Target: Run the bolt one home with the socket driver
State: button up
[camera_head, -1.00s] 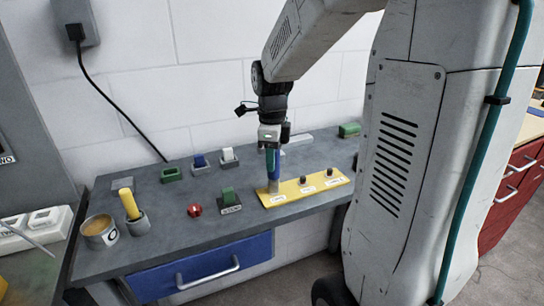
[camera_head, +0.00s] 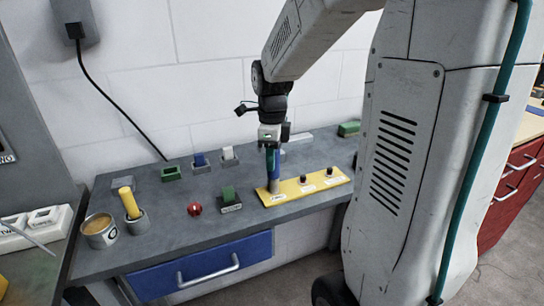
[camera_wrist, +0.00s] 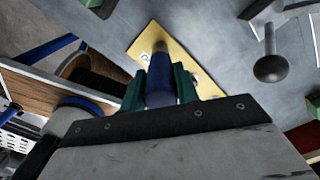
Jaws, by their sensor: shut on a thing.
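My gripper (camera_head: 271,148) is shut on the blue socket driver (camera_head: 275,165), which stands about upright. In the wrist view the driver (camera_wrist: 159,82) sits between my green fingers (camera_wrist: 160,88). The driver's grey lower end (camera_head: 273,186) meets the left end of the yellow plate (camera_head: 294,192). The bolt under it is hidden, so I cannot tell how deep it sits. Two dark bolts show on the plate, a middle one (camera_head: 303,179) and a right one (camera_head: 329,171), each with a white label in front. The yellow plate also shows in the wrist view (camera_wrist: 147,37).
Left of the plate stand a green block on a dark base (camera_head: 229,196) and a red knob (camera_head: 194,209). A yellow-handled thing in a grey cup (camera_head: 129,203) and an open tin (camera_head: 100,232) are at the left. Several small blocks stand behind. The bench front is mostly clear.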

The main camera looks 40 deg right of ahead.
dwell(0.5)
jog(key=shift+r, duration=3.55)
